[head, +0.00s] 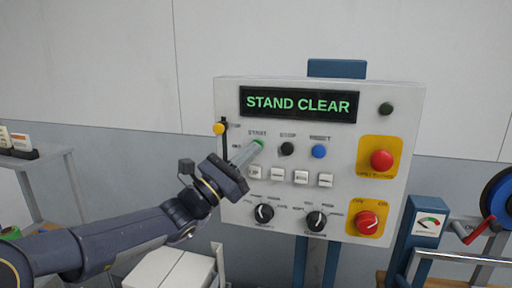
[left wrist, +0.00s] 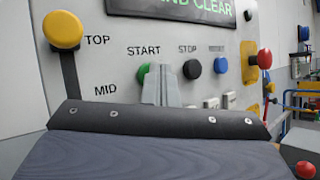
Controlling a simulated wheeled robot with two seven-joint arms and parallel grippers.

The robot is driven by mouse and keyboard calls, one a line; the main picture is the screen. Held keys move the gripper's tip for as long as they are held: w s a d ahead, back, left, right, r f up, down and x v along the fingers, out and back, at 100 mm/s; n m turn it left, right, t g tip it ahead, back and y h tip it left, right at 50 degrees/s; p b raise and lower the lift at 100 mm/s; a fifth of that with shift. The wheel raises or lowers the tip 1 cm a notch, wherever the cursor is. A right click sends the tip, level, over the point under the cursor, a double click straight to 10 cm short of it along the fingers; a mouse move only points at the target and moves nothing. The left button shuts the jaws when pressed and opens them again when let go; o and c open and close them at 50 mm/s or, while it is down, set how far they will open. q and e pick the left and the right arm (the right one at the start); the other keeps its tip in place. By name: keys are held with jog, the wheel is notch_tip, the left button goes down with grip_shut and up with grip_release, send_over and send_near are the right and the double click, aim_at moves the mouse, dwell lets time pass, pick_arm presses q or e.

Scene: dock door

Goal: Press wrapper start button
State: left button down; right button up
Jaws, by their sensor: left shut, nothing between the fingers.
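The green START button (head: 259,142) is on the upper left of the grey control panel (head: 230,105), and it also shows in the left wrist view (left wrist: 142,75). My left gripper (head: 252,149) is shut and empty, its fingertips at the button's lower left in the head view. In the left wrist view the fingers (left wrist: 163,85) overlap the button's right side and hide part of it. I cannot tell whether they touch it. The display (head: 299,104) reads STAND CLEAR in green. My right gripper is not in view.
A black STOP button (head: 287,149) and blue RESET button (head: 319,152) sit right of START. A yellow slider knob (head: 218,129) is at the left, by TOP. Red buttons (head: 381,160) and (head: 367,222) on yellow plates are at the right. Two black dials (head: 264,213) sit below.

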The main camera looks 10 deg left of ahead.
pick_arm(q)
jog(key=shift+s, duration=0.2)
jog(key=shift+s+b, duration=0.5)
jog(key=shift+s, duration=0.2)
